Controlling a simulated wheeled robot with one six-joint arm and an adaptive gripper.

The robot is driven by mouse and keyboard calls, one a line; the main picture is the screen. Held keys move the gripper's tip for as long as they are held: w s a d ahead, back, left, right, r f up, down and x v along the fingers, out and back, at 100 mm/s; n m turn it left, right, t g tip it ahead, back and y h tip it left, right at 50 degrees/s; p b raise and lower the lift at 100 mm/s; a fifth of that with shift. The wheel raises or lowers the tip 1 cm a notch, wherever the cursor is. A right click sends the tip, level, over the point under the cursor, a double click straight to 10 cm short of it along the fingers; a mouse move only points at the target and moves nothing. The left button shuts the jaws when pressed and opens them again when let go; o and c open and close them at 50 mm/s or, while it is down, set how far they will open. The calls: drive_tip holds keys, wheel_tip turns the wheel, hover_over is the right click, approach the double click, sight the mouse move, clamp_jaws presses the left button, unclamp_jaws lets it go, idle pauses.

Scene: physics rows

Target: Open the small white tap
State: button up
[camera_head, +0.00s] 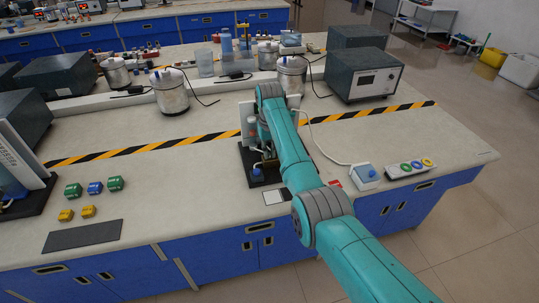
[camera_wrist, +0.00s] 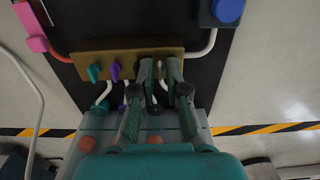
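A brass-coloured manifold (camera_wrist: 125,57) with small taps sits on a black board in the wrist view. A teal tap (camera_wrist: 95,73) and a purple tap (camera_wrist: 115,72) show on its left part. My gripper (camera_wrist: 161,70) has its two fingers apart, one on each side of a small white piece (camera_wrist: 161,76) that looks like the white tap. The fingers hide most of it, and I cannot tell whether they touch it. In the head view my arm covers the gripper and most of the manifold; the black board (camera_head: 246,166) shows beside it.
A blue knob (camera_wrist: 228,10) and a pink part (camera_wrist: 32,26) flank the manifold. Pale tubes curve nearby. A white box with a blue button (camera_head: 366,176) and a panel of coloured rings (camera_head: 410,169) stand at right.

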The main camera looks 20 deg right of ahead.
drive_tip(key=shift+r, duration=0.2)
idle(0.6)
drive_tip(key=shift+c, duration=0.2)
clamp_jaws()
drive_tip(key=n, duration=0.4)
drive_tip(key=shift+n, duration=1.5)
